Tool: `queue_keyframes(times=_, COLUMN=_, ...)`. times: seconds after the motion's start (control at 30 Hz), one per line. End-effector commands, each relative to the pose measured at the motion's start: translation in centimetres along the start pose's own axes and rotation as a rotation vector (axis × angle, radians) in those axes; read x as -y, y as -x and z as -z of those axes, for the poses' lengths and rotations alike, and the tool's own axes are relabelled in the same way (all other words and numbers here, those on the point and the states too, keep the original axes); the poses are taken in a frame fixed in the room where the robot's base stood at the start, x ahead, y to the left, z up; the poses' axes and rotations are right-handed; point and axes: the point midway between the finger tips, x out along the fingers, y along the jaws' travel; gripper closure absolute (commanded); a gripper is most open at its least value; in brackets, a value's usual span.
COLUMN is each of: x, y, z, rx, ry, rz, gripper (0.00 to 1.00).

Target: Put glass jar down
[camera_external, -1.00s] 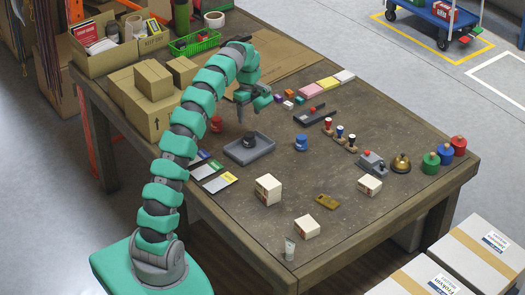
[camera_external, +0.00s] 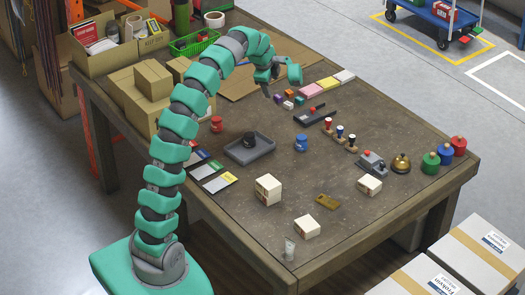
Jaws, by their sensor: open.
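My gripper (camera_external: 281,86) is open and empty, raised over the far part of the table near the small coloured blocks. I cannot clearly pick out a glass jar. A small pale, clear-looking upright item (camera_external: 289,250) stands at the near corner of the table, far from my gripper; it is too small to tell if it is a jar. A dark round object (camera_external: 249,139) sits in a shallow grey tray (camera_external: 263,152). A red jar-like item (camera_external: 217,124) stands left of the tray and a blue one (camera_external: 301,143) stands right of it.
White boxes (camera_external: 268,189) stand on the near half of the wooden table (camera_external: 265,235). Cardboard boxes (camera_external: 153,80) and a green basket (camera_external: 195,43) fill the far left.

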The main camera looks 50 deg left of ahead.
Motion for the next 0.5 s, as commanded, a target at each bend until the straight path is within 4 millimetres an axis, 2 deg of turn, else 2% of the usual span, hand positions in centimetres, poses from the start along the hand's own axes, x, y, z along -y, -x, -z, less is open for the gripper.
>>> queue_keyframes(times=0.03, x=-0.2, y=2.1, z=1.3, rx=-0.02, ry=0.043, rz=0.045, gripper=0.38)
queue_keyframes(times=0.2, x=-0.7, y=8.7, z=4.8, rx=-0.117, ry=0.229, rz=0.191, gripper=0.38)
queue_keyframes(times=0.5, x=-3.8, y=20.2, z=9.7, rx=-0.387, ry=0.554, rz=0.365, gripper=0.38)
